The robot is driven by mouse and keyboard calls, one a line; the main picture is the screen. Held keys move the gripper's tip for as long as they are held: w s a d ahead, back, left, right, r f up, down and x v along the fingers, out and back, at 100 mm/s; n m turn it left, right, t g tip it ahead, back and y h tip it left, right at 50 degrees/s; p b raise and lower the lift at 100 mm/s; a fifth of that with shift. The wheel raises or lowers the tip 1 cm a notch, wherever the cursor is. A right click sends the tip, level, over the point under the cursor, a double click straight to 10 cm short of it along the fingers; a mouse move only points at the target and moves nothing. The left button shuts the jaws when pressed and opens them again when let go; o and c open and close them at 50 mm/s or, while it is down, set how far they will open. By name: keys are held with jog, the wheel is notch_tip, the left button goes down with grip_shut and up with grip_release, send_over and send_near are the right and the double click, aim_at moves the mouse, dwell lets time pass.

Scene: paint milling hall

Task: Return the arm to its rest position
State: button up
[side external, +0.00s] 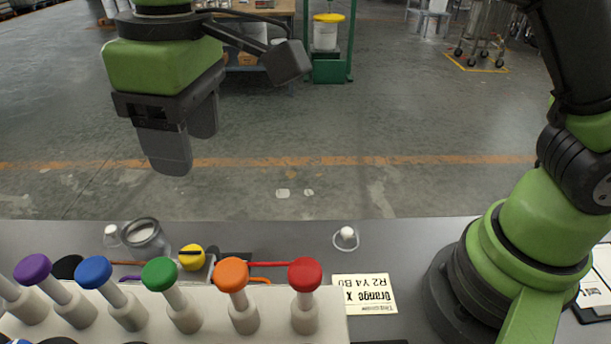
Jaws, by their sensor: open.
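My gripper (178,138) hangs at the upper left, high above the work table (420,243). Its two dark fingers point down and stand apart, with nothing seen between them. It is clear of everything on the table. My green and black arm comes in from the right, where its base stands on the table. The part of the arm between the gripper and the base runs partly out of the picture at the top.
A white rack (245,338) at the front left holds several capped tools, including red (305,274), orange (231,274) and green (159,274) ones. A glass jar (147,240) stands behind them. A small white-topped item (346,236) and a printed card (364,295) lie right of the rack.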

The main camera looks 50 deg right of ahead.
jog(key=s+d+r+m+t+y, duration=0.1)
jog(key=s+d+r+m+t, duration=0.1)
jog(key=s+d+r+m, duration=0.45)
jog(key=s+d+r+m+t+y, duration=0.1)
jog(key=s+d+r+t, duration=0.15)
jog(key=d, duration=0.75)
jog(key=s+d+f+m+t, duration=0.2)
jog(key=s+d+m, duration=0.2)
jog(key=s, duration=0.2)
jog(key=shift+s+f+h, duration=0.3)
jog(key=shift+f+h, duration=0.05)
jog(key=shift+h, duration=0.05)
